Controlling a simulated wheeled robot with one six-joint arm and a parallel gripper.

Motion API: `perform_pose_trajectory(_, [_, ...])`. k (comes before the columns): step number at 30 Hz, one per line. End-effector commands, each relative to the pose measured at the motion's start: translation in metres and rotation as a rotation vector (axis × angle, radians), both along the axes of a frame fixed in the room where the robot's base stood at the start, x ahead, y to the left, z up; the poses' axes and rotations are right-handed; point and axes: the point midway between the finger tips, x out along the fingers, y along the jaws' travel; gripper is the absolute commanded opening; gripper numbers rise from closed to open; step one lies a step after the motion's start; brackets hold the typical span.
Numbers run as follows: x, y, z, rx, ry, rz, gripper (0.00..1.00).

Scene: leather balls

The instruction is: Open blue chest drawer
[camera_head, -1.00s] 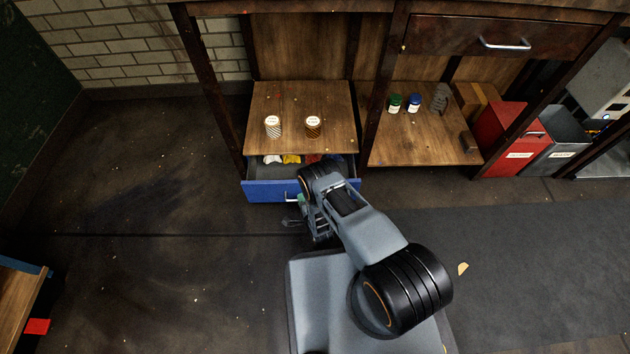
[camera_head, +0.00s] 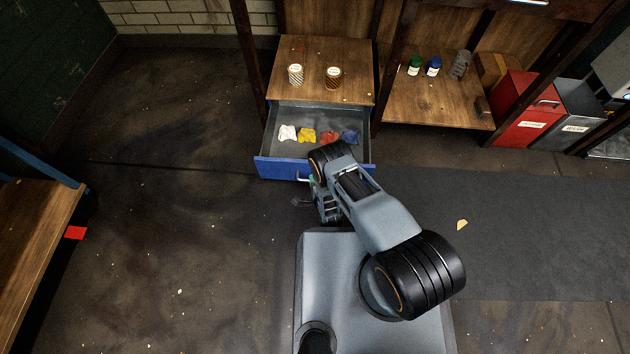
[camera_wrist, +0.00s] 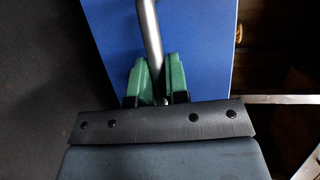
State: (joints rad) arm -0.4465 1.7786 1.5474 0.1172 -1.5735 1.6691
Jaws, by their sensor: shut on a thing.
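The blue chest drawer (camera_head: 272,168) is pulled well out from under the wooden chest top (camera_head: 320,56). In the head view my arm hides the right part of the drawer front, and the fingertips are mostly hidden.
Two striped containers (camera_head: 334,77) stand on the chest top. Green and blue jars (camera_head: 433,66) stand on the shelf to the right. A red bin (camera_head: 524,108) is further right. A wooden bench (camera_head: 30,240) is at the left. Floor left of the drawer is clear.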

Motion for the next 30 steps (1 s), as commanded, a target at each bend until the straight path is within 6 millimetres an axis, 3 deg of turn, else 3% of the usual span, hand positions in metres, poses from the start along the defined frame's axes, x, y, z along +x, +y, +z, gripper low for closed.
perform_pose_trajectory(11, [-0.0008, -0.0007, -0.0001, -0.001, 0.001, -0.006, 0.00])
perform_pose_trajectory(12, [-0.0008, -0.0006, -0.0001, -0.001, 0.001, -0.006, 0.18])
perform_pose_trajectory(19, [-0.0010, 0.0009, -0.0001, -0.002, 0.001, -0.002, 0.39])
perform_pose_trajectory(30, [-0.0020, -0.0006, 0.0009, -0.001, 0.001, -0.002, 0.39])
